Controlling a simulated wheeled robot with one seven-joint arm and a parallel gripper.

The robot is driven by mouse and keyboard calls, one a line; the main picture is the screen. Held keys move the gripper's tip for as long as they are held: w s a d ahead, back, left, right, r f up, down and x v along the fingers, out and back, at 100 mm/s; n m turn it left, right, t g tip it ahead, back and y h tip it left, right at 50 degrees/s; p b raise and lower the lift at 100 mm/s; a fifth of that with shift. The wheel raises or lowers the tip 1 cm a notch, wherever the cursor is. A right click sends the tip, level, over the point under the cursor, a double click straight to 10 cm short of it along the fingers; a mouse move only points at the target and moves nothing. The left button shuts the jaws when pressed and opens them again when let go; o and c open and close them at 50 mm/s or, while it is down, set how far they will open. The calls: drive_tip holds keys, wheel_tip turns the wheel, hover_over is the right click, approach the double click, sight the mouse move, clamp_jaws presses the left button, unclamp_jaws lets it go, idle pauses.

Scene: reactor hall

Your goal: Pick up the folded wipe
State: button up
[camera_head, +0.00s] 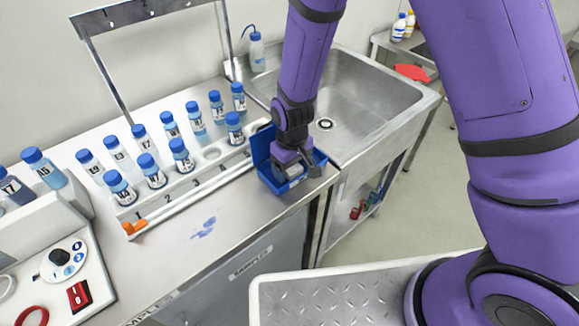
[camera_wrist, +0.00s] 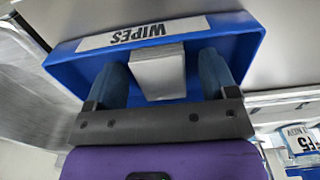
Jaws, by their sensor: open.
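The folded wipe (camera_wrist: 158,72) is a small pale grey-white block inside the blue box. The blue box (camera_head: 263,148) has a label reading WIPES in the wrist view (camera_wrist: 88,75), and stands on the counter's right end beside the sink. My gripper (camera_wrist: 166,75) points down into the box. Its two fingers are apart, one on each side of the wipe. I cannot tell whether they touch it. In the head view my gripper (camera_head: 291,168) hides most of the box's inside, and the wipe cannot be made out there.
A rack (camera_head: 185,186) with several blue-capped bottles stands left of the box. A steel sink (camera_head: 365,100) lies behind and right. A wash bottle (camera_head: 257,52) stands at the back. A control panel (camera_head: 60,265) is at the left. The counter front has blue stains (camera_head: 204,228).

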drive_tip(key=shift+c, duration=0.4)
drive_tip(key=c, duration=1)
drive_tip(key=shift+r, duration=0.15)
